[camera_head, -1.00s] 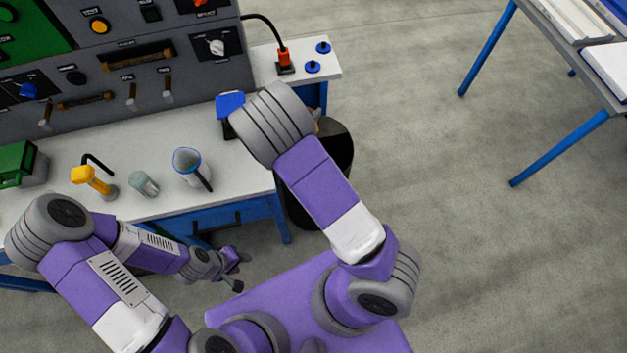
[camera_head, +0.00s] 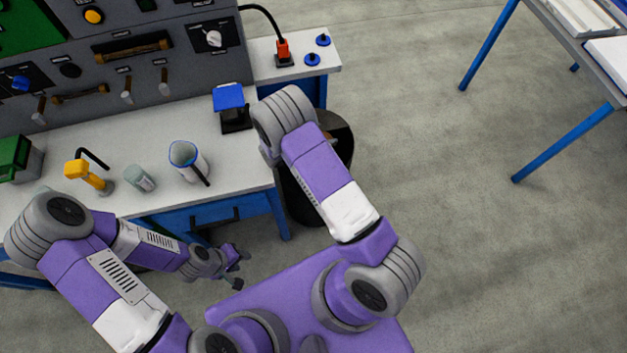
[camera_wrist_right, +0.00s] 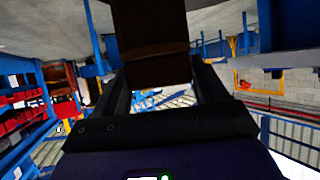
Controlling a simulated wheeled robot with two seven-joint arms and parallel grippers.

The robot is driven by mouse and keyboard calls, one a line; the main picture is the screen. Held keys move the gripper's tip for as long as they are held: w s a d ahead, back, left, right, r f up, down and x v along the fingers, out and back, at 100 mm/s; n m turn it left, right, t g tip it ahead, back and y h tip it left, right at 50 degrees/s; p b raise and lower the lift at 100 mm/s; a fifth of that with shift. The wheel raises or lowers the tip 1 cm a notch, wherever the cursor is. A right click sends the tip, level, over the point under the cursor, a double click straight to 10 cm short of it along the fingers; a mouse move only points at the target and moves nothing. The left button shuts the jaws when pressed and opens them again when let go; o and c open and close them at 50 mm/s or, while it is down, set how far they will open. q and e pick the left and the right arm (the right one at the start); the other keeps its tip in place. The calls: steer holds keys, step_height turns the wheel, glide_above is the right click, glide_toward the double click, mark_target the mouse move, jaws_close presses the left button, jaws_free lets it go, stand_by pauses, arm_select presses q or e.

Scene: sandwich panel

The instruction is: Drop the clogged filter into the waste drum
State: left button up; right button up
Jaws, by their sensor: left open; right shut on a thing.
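The black waste drum (camera_head: 298,205) stands on the floor beside the bench's right end, partly hidden by my right arm. The clogged filter (camera_wrist_right: 152,40), a dark brown block, shows in the right wrist view. My right gripper (camera_wrist_right: 160,78) is shut on it, with one finger on each side. In the head view my right forearm hides the gripper and filter, so their exact place over the drum cannot be told. My left gripper (camera_head: 236,268) is open and empty, low in front of the bench.
The white bench (camera_head: 115,150) carries a blue-topped black stand (camera_head: 230,98), a pale cup (camera_head: 186,157), a grey-green jar (camera_head: 139,179) and a yellow tool (camera_head: 88,176). A grey control panel (camera_head: 150,75) stands behind. The floor right of the drum is clear up to a blue-legged table (camera_head: 567,140).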

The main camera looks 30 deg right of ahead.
steer(key=shift+f, duration=0.45)
steer(key=o, duration=1.1)
step_height(320, 180, up, 10)
steer(key=p, duration=0.3)
